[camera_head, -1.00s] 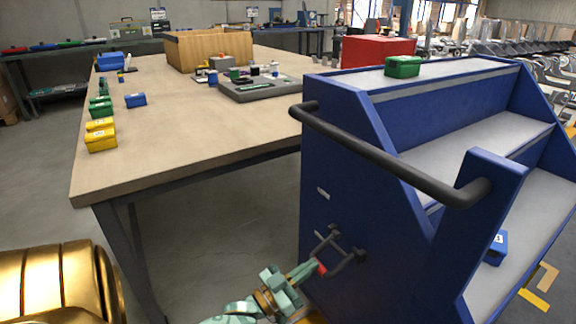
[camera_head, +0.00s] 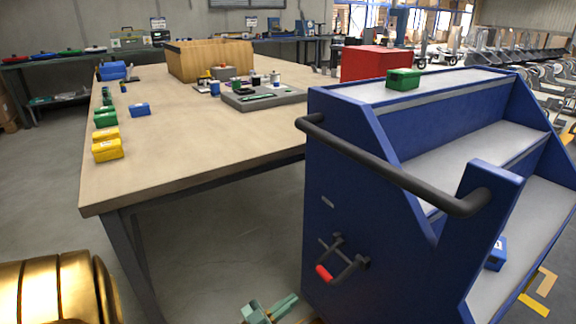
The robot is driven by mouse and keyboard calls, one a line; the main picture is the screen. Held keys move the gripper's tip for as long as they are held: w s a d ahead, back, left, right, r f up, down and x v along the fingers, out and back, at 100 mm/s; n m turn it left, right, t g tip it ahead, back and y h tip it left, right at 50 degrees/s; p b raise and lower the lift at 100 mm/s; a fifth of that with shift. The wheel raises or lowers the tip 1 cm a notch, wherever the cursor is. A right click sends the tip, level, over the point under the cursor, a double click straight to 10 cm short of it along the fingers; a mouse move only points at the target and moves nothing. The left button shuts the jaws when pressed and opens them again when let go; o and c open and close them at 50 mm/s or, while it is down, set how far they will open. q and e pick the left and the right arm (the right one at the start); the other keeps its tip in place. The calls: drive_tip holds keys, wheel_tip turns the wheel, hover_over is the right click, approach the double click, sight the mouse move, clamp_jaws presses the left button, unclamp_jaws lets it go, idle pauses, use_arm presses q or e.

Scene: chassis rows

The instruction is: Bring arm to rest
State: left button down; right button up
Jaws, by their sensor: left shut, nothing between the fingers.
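My left gripper (camera_head: 285,307) shows at the bottom edge, low beside the blue cart. It is pale green, its fingers are together and it holds nothing. Most of its arm is below the picture. The blue cart (camera_head: 345,215) stands at the right with a black push handle (camera_head: 400,172). On its near side is a small black bracket with a red-tipped lever (camera_head: 325,273); the gripper is apart from it, below and to the left. My right gripper is not in view.
A wooden-topped workbench (camera_head: 190,130) stands left of the cart, with yellow boxes (camera_head: 107,150), a blue box (camera_head: 140,109) and a grey tray (camera_head: 263,99). A green box (camera_head: 403,79) sits on the cart's top. Grey floor is free between bench and cart.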

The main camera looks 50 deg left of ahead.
use_arm(q)
drive_tip(key=shift+s+f, duration=0.1)
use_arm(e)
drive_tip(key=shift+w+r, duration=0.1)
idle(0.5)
